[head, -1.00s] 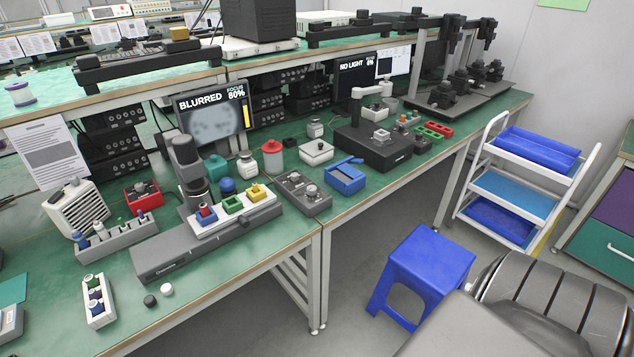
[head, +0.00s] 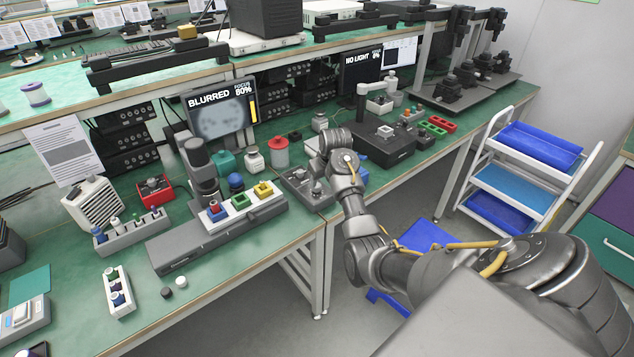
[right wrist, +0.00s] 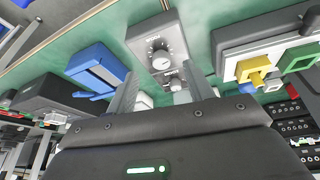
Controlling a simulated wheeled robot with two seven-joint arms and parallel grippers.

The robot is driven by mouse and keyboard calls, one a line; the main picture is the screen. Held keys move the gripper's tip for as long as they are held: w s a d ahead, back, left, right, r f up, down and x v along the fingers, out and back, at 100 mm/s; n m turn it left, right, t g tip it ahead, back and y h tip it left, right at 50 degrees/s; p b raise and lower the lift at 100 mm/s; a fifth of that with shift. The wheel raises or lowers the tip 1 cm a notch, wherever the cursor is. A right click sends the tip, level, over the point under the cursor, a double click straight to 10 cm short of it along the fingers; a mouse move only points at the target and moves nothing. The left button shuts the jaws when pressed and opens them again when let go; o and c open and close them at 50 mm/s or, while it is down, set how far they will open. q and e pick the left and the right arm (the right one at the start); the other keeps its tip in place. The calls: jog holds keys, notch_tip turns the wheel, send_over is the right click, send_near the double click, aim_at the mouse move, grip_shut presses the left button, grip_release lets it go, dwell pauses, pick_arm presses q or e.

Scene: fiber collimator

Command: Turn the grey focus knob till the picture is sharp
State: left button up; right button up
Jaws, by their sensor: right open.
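The grey control box (head: 292,181) stands on the green bench, partly hidden by my right arm in the head view. In the right wrist view the box (right wrist: 146,32) shows a round grey knob (right wrist: 160,59) with a scale around it and lettering beside it. A smaller knob (right wrist: 176,84) is nearer my fingers. My right gripper (right wrist: 168,88) is open and empty, with its fingers apart at the box's near end; contact cannot be told. The monitor (head: 222,117) reads BLURRED, focus 80%, with a fuzzy grey picture. My left gripper is not in view.
Left of the box is a microscope (head: 203,175) with a white tray (head: 228,223) of coloured blocks. A blue holder (right wrist: 92,68) and a black device (head: 378,145) stand on its other side. A red-lidded jar (head: 280,152) is behind. A blue stool (head: 425,236) is below.

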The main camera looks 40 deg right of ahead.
aim_at(317, 187)
jog(key=w+f, duration=0.1)
jog(key=f, duration=0.1)
jog(key=w+d+f, duration=0.1)
jog(key=w+f, duration=0.3)
jog(key=shift+w+d+f, duration=0.1)
jog(key=shift+d+f, duration=0.3)
dwell(0.3)
jog(key=c, duration=1)
jog(key=shift+o, duration=0.2)
jog(key=shift+m+p, duration=0.3)
jog(key=shift+p, duration=0.15)
